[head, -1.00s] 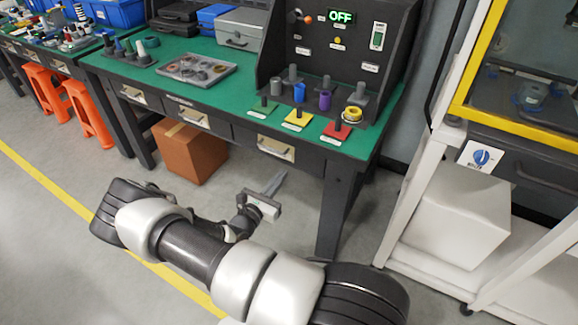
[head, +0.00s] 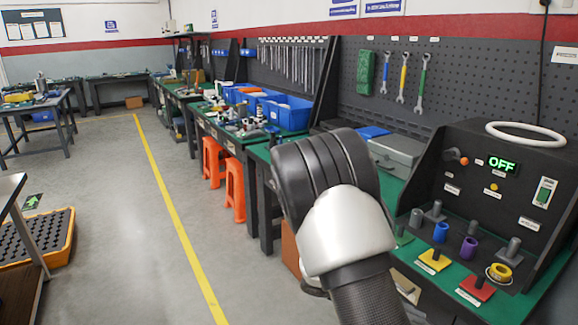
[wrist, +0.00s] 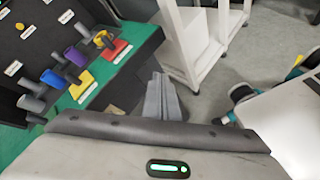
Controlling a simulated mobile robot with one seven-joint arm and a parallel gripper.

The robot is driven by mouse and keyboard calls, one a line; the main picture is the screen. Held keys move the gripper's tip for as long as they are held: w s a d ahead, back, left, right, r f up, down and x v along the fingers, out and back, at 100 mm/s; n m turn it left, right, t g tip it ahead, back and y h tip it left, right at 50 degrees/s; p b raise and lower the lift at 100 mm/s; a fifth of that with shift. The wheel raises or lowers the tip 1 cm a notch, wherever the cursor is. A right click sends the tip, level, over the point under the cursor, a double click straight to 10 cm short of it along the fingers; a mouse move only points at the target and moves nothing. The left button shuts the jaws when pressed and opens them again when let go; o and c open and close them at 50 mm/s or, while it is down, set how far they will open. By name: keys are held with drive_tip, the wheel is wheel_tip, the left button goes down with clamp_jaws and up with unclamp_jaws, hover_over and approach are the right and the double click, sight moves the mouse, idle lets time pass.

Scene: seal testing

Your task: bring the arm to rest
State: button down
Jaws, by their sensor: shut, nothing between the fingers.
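My arm (head: 345,235) rises in the middle of the head view, with a white joint and a black ribbed link in front of the bench. My gripper is hidden in that view. In the wrist view my gripper (wrist: 162,98) points away from the camera, its grey fingers together with nothing between them. The fingers are over the grey floor, to the right of the green bench's edge (wrist: 130,75), and appear clear of it.
The test panel (head: 470,180) reads OFF, and a white ring (head: 525,133) lies on its top. Several plugs stand before it, some on yellow (head: 434,261) and red (head: 477,288) plates. A white rack (wrist: 190,40) stands beyond the gripper. Open floor (head: 110,200) lies left.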

drive_tip(key=s+a+r+m+t+y, duration=0.3)
drive_tip(key=s+a+r+m+y, duration=0.35)
drive_tip(key=r, duration=0.45)
drive_tip(key=s+a+r+m+t+y, duration=0.35)
drive_tip(key=s+a+r+y, duration=0.25)
drive_tip(key=s+a+r, duration=0.45)
wheel_tip(320, 180, up, 20)
drive_tip(key=w+d+p, duration=0.1)
drive_tip(key=d+p, duration=0.1)
drive_tip(key=p, duration=1.6)
drive_tip(key=shift+w+d+f+m, duration=0.2)
drive_tip(key=shift+d+m, duration=0.1)
drive_tip(key=shift+d, duration=0.1)
